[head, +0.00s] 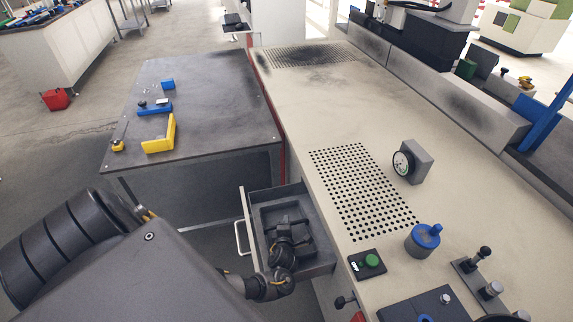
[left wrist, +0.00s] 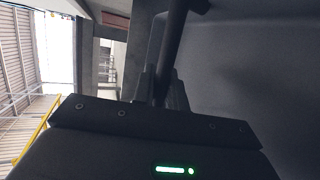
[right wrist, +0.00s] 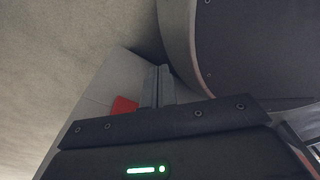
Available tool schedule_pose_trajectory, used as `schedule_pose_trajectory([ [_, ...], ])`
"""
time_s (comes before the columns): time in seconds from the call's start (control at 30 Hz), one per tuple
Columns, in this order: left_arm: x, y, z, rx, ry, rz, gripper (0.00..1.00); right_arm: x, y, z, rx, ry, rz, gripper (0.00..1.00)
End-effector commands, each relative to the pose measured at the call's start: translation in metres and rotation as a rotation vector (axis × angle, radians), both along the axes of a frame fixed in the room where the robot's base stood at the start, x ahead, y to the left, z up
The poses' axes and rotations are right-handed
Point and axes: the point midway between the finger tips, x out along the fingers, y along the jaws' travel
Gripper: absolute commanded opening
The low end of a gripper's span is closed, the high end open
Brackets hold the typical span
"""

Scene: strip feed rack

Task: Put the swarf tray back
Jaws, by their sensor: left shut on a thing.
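In the left wrist view, my left gripper (left wrist: 165,80) is shut on a dark bar (left wrist: 174,45), which looks like the tray's handle. I cannot tell whether the tray rests on the drawer floor. My right gripper (right wrist: 157,88) shows only in the right wrist view, with its fingers together and nothing visible between them.
A light bench (head: 300,110) stands right of the drawer, with a perforated patch, a dial gauge (head: 404,164), a blue-topped can (head: 423,238) and a green button box (head: 367,263). A dark table (head: 215,110) with blue and yellow parts stands behind the drawer.

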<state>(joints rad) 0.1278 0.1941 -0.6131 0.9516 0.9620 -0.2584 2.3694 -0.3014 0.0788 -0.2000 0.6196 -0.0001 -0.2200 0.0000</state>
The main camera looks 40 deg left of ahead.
Motion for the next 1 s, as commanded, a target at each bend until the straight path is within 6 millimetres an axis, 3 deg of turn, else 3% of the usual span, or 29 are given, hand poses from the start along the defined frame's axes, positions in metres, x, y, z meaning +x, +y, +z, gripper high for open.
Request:
schedule_pose_trajectory([
  [0.17, 0.000, 0.000, -0.003, -0.001, -0.001, 0.000, 0.00, 0.000, -0.001, -0.003, -0.001, 0.000, 0.000, 0.00],
  [0.2, 0.000, 0.000, -0.003, -0.001, 0.001, 0.000, 0.16, 0.000, -0.001, -0.003, -0.002, 0.000, 0.000, 0.00],
  [0.37, 0.000, 0.000, -0.002, -0.001, 0.001, 0.000, 0.36, 0.001, -0.004, -0.002, -0.004, 0.000, 0.001, 0.00],
  [0.7, 0.000, 0.000, 0.003, 0.001, 0.000, -0.001, 0.36, 0.002, -0.006, 0.003, -0.008, -0.002, 0.002, 0.00],
  [1.0, -0.042, -0.032, 0.018, -0.005, -0.001, -0.001, 0.36, 0.003, -0.002, 0.008, -0.001, -0.004, 0.001, 0.00],
])
